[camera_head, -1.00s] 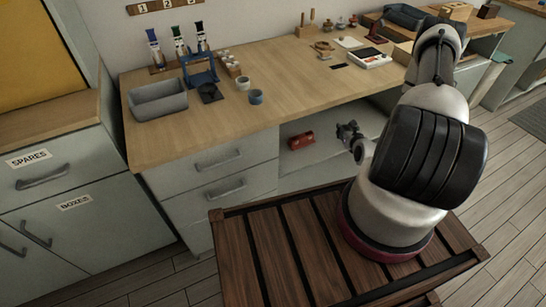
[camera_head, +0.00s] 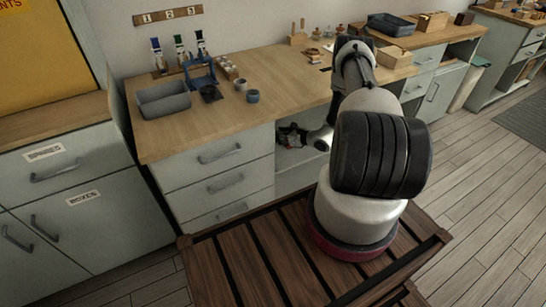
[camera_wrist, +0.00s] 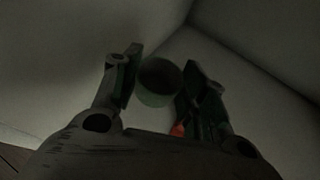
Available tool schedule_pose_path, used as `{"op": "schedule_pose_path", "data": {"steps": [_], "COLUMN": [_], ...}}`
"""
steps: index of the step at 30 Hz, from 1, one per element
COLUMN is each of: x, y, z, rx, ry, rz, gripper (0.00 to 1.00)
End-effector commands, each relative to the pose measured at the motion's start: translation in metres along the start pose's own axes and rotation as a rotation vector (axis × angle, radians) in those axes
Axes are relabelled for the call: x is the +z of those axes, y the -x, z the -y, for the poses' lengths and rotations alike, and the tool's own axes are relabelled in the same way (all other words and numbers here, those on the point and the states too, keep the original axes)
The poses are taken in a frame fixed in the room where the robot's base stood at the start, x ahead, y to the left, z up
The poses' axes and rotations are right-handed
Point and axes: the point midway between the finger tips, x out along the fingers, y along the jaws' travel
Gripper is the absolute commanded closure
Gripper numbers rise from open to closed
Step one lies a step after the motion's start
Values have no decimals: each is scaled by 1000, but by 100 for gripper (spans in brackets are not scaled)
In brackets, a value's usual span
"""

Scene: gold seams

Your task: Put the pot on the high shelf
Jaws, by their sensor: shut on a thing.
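My gripper (camera_head: 291,136) is inside the open compartment under the workbench, just below the bench top. In the wrist view, my gripper (camera_wrist: 160,88) is shut on a small round pot (camera_wrist: 158,92), dull green in the dim light, its dark mouth facing up in the picture. The pot sits between the two fingers. I cannot make it out in the head view. I cannot tell whether it touches a surface. No high shelf can be clearly identified.
A red item (camera_wrist: 177,130) shows behind the right finger. Pale compartment walls are close around. On the workbench (camera_head: 290,85) are a grey bin (camera_head: 163,101), a blue stand (camera_head: 200,74), bottles and two small cups (camera_head: 252,96). Drawers (camera_head: 222,175) stand left of the compartment.

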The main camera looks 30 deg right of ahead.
Motion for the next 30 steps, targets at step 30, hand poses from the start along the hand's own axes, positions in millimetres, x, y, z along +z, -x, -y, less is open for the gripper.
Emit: {"op": "schedule_pose_path", "data": {"steps": [30], "x": [-87], "y": [-36], "z": [-1], "rx": [2], "ry": [-2], "rz": [-1], "gripper": [54]}}
